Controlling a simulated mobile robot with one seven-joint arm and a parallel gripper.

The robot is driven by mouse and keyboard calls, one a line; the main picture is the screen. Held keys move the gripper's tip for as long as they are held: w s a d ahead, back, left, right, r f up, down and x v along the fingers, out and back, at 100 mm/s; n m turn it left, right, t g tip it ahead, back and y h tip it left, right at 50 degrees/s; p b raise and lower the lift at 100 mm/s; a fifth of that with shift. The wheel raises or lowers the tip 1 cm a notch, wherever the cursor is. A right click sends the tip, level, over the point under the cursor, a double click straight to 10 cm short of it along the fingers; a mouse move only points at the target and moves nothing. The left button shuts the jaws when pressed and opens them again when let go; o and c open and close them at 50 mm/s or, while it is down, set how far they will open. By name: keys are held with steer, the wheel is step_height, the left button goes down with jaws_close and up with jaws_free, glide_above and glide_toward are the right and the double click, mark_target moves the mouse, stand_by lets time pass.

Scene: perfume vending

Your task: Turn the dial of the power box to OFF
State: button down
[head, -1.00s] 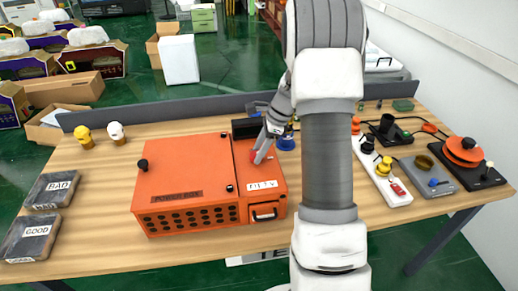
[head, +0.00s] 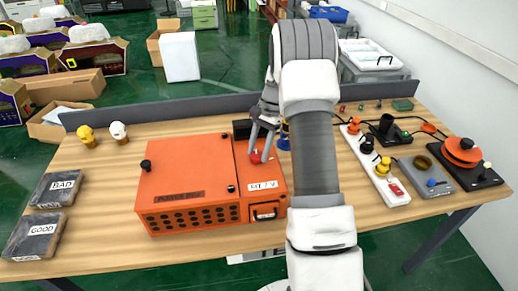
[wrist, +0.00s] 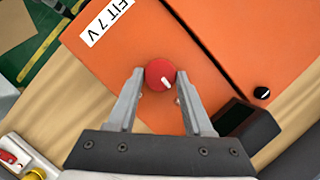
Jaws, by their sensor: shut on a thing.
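The orange power box (head: 185,165) stands on the wooden table. Its red round dial (head: 256,157) is on the top of the narrow right section, behind a white label (head: 263,186). In the wrist view the dial (wrist: 160,74) has a white mark that points down and to the right. My gripper (head: 262,156) reaches down onto the dial. In the wrist view my gripper (wrist: 160,75) has one fingertip on each side of the dial and is shut on it. No OFF marking is readable.
A white power strip (head: 375,165) and a blue object (head: 284,138) stand to the right. GOOD (head: 36,238) and BAD (head: 56,189) trays lie at left.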

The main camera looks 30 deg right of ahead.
steer(key=shift+n, duration=0.4)
steer(key=shift+c, duration=1.5)
jaws_free()
steer(key=v, duration=1.7)
steer(key=shift+w+a+r, duration=0.2)
steer(key=shift+w+r, duration=0.05)
